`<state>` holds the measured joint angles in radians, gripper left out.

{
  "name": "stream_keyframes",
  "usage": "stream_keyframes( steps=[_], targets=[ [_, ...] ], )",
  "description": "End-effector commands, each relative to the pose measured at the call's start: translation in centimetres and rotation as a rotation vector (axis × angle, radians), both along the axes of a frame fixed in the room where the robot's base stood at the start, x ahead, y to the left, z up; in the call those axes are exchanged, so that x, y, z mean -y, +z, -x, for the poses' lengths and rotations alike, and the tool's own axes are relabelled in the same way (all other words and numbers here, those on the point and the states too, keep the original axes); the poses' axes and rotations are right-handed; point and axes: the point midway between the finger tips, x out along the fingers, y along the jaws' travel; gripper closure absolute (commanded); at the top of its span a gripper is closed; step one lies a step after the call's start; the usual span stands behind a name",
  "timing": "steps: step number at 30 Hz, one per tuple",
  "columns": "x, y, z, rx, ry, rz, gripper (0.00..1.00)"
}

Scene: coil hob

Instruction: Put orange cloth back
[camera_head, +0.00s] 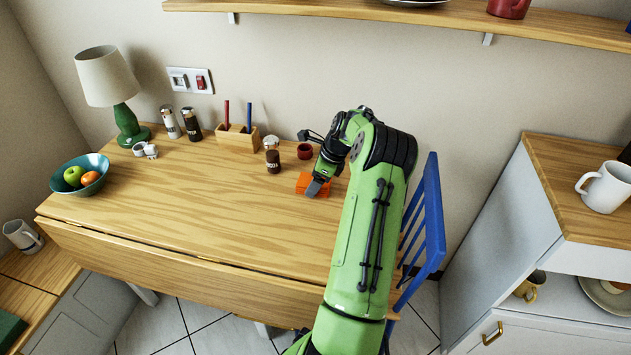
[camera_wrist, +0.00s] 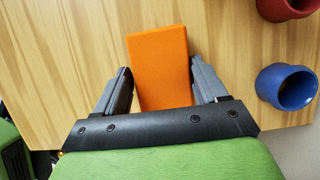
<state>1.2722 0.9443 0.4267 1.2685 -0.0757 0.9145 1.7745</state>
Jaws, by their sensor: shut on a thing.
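The orange cloth (camera_head: 302,184) is a folded block on the right part of the wooden table, partly hidden by my gripper in the head view. In the wrist view the orange cloth (camera_wrist: 160,55) lies between the two grey fingers. My gripper (camera_head: 315,187) is shut on the cloth, with one finger along each side, as the wrist view shows (camera_wrist: 162,78). The cloth is at or very close to the tabletop; I cannot tell if it touches.
A dark red cup (camera_head: 305,151) stands behind the cloth. A blue cup (camera_wrist: 287,87) is right of my gripper in the wrist view. A shaker (camera_head: 272,160) and a pen holder (camera_head: 237,138) stand left. The table's front (camera_head: 190,215) is clear. A blue chair (camera_head: 430,225) is right.

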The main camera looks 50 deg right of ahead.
Motion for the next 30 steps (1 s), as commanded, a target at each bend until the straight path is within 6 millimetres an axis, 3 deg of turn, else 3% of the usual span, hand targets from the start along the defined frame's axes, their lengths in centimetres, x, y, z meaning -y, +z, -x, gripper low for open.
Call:
stream_keyframes(
  steps=[1, 2, 6, 16, 27, 30],
  targets=[
    [0.0, -0.2, 0.0, 0.000, 0.000, -0.001, 0.61],
    [0.0, -0.1, 0.0, 0.000, 0.000, -0.001, 0.24],
    [0.0, -0.1, 0.0, 0.000, 0.000, -0.001, 0.03],
    [0.1, 0.5, 0.1, 0.000, 0.000, 0.000, 0.03],
    [1.5, 9.2, 3.3, 0.002, -0.001, 0.002, 0.03],
    [1.7, 10.6, 3.8, 0.001, 0.000, 0.000, 0.03]
  ],
)
